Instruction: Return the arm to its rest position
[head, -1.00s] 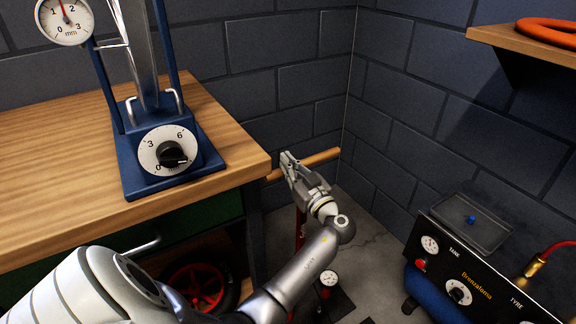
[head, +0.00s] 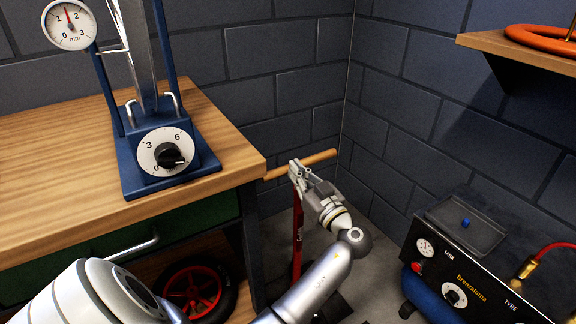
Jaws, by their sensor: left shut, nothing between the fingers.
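My left gripper (head: 294,168) is shut and empty. It hangs in front of the wooden handle (head: 303,164) of a red floor pump (head: 297,238), just right of the bench corner; I cannot tell whether it touches the handle. My left arm reaches up to it from the bottom of the view. My right gripper is not in view.
The wooden bench (head: 60,195) carries a blue truing stand (head: 165,160) with a knob and a dial gauge (head: 69,25). A red-rimmed wheel (head: 196,288) sits below. A compressor (head: 460,270) stands right, under a shelf (head: 500,48) with an orange hose (head: 543,38).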

